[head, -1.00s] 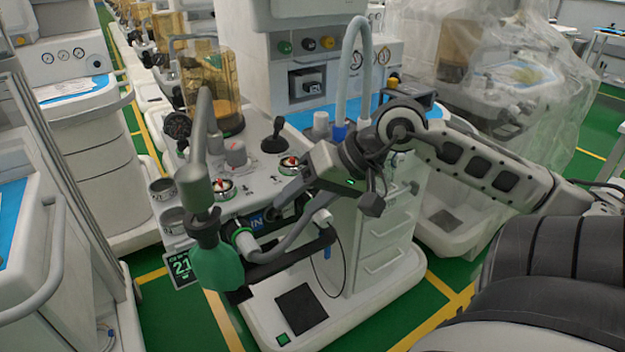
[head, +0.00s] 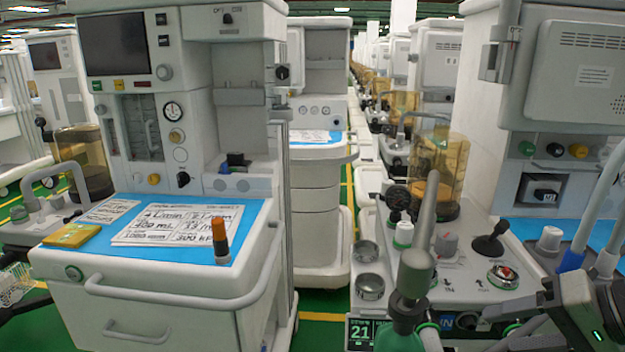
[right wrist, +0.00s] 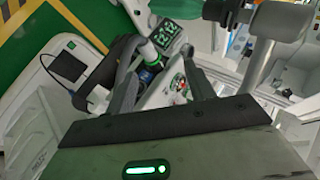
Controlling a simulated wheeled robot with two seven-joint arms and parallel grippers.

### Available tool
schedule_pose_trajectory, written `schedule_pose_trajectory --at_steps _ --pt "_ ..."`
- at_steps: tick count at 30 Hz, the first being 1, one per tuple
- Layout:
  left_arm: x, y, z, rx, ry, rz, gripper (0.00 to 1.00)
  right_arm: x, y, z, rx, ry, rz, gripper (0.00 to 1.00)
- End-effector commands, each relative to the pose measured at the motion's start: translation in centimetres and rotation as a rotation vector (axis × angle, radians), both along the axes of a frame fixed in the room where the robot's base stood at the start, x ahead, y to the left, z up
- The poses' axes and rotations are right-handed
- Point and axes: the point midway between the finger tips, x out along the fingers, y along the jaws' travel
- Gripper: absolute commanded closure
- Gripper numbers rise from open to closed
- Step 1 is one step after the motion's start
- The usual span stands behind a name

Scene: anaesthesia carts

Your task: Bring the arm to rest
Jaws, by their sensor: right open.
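My right gripper (head: 510,335) is at the bottom right corner of the head view, cut off by the frame edge, beside the panel of an anaesthesia cart (head: 460,262). It is open; in the right wrist view its two dark fingers (right wrist: 160,85) stand apart, with parts of the cart showing between and beyond them. I cannot tell whether the fingers touch anything. No object is seen held. Most of my right arm is out of the head view. My left gripper is not in view.
A grey upright tube (head: 422,215) with a green bag (head: 400,338) stands left of the right gripper. A red-topped valve (head: 503,275) and a small display (head: 361,331) are close by. Another cart (head: 175,310) with a blue top fills the left. Green floor shows between carts.

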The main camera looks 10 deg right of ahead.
Motion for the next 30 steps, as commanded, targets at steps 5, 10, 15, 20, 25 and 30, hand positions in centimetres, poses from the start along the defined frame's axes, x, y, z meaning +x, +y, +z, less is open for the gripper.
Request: schedule_pose_trajectory --at_steps 5,10,15,20,25,30 --pt "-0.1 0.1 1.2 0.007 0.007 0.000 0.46 -0.1 5.6 0.8 0.898 0.341 -0.342 0.46" --pt "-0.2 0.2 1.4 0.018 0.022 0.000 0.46 1.4 6.3 0.7 1.976 0.965 -0.767 0.46" --pt "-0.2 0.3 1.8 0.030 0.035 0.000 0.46 1.3 6.4 -6.4 -2.148 -1.277 0.824 0.46" --pt "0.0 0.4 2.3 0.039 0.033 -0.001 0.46 -1.8 11.6 -14.2 -1.285 -0.883 0.499 0.46" --pt "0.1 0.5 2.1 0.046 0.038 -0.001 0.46 -4.7 16.7 -17.6 -0.843 -0.632 0.351 0.46" --pt "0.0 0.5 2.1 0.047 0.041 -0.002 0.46 -5.5 18.2 -18.3 -0.730 -0.561 0.315 0.46"
